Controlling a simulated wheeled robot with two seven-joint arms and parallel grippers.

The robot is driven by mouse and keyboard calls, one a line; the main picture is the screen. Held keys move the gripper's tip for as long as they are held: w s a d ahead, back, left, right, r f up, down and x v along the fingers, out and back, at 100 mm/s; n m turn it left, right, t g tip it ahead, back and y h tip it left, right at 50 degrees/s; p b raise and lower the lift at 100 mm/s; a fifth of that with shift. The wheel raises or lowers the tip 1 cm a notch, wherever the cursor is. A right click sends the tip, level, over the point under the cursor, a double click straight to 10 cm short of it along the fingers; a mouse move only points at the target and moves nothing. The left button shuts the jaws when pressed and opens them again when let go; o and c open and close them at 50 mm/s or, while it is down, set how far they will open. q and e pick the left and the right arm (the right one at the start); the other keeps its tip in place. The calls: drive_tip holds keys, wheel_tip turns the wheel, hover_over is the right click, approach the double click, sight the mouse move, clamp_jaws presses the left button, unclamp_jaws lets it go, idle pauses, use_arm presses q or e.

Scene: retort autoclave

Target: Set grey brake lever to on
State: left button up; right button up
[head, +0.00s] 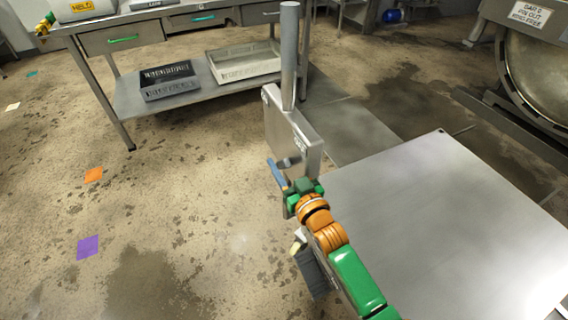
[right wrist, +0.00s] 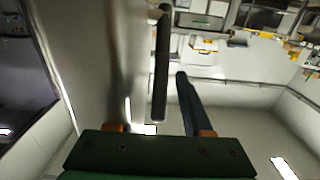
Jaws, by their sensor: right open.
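A grey box (head: 291,128) stands upright at the left edge of the metal table, with a thick grey post rising behind it. A short grey lever (head: 289,162), which looks like the brake lever, sticks out of its front face near the bottom. My right gripper (head: 283,174) is open close in front of that face, with a blue finger beside the lever. In the right wrist view, a dark grey bar (right wrist: 160,75), probably the lever, shows in the space left of the blue finger (right wrist: 188,103). Contact cannot be told. The other finger is hard to make out. My left gripper is not in view.
The bare metal table (head: 440,230) fills the right foreground. A workbench (head: 125,38) with drawers stands at the back left; its lower shelf holds a black crate (head: 168,92) and a pale tray (head: 243,74). A large round vessel (head: 540,75) is at the far right.

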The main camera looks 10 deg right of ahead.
drive_tip(key=shift+c, duration=0.9)
clamp_jaws()
idle(0.5)
